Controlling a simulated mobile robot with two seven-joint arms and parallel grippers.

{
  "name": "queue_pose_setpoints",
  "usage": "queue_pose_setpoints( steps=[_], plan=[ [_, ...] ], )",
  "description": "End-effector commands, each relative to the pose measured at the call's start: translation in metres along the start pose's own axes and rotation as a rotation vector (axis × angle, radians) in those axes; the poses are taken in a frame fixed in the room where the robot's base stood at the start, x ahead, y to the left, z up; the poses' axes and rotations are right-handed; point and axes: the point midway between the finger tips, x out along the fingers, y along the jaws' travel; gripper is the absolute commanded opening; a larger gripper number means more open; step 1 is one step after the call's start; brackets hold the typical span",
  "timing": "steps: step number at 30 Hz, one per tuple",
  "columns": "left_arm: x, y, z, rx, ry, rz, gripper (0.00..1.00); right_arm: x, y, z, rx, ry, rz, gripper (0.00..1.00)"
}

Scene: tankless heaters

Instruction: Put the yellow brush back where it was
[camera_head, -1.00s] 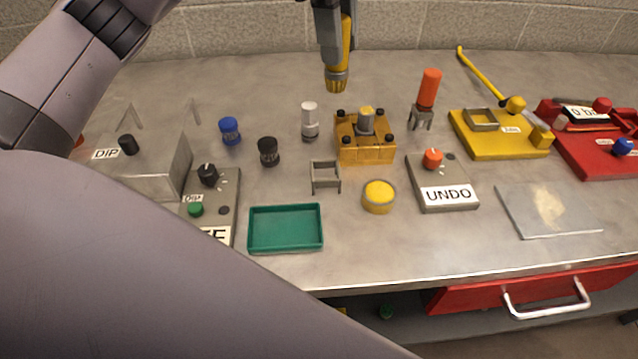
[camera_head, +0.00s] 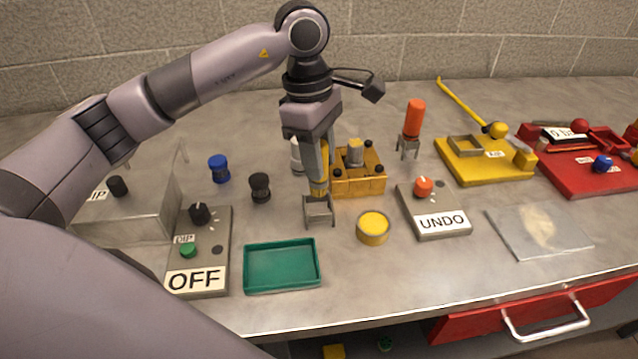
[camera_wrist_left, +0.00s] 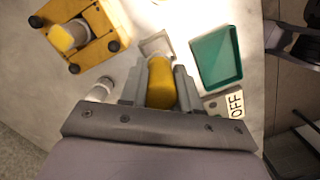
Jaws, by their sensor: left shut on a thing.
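My left gripper (camera_head: 317,172) points down and is shut on the yellow brush (camera_head: 321,186), which hangs upright. The brush's lower end is at the small grey square stand (camera_head: 320,213); I cannot tell whether it is inside the stand's top or just above it. In the left wrist view the yellow brush (camera_wrist_left: 161,84) lies between the two fingers, and the grey stand (camera_wrist_left: 157,46) shows just beyond it. My right gripper is not in view.
Close by are the green tray (camera_head: 282,266), the yellow round tin (camera_head: 373,228), the orange block with knobs (camera_head: 358,184), a black knob (camera_head: 259,187) and a white-grey piece (camera_head: 296,158). The UNDO box (camera_head: 437,218) is right, the OFF box (camera_head: 200,250) left.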

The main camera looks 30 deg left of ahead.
Motion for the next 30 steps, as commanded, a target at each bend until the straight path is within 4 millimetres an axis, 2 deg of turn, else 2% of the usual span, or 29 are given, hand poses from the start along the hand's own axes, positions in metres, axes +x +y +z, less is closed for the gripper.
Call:
queue_pose_setpoints(
  steps=[3, 10, 16, 28, 29, 30],
  plan=[
    [0.016, 0.0, -0.002, 0.0, 0.0, -0.001, 0.0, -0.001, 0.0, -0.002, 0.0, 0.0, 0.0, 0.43],
    [0.034, 0.0, -0.004, 0.0, -0.001, -0.002, 0.0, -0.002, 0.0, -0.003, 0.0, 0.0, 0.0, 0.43],
    [0.062, 0.0, -0.008, -0.001, 0.0, -0.001, 0.0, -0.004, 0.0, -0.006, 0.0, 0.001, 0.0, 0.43],
    [0.069, 0.0, -0.009, 0.0, 0.0, 0.001, 0.0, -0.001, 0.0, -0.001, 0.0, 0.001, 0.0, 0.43],
    [0.068, 0.0, -0.009, 0.0, 0.0, 0.001, 0.41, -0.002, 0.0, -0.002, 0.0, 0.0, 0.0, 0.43],
    [0.067, 0.0, -0.009, 0.0, 0.0, 0.001, 0.54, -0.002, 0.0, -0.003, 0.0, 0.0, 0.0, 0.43]
  ],
)
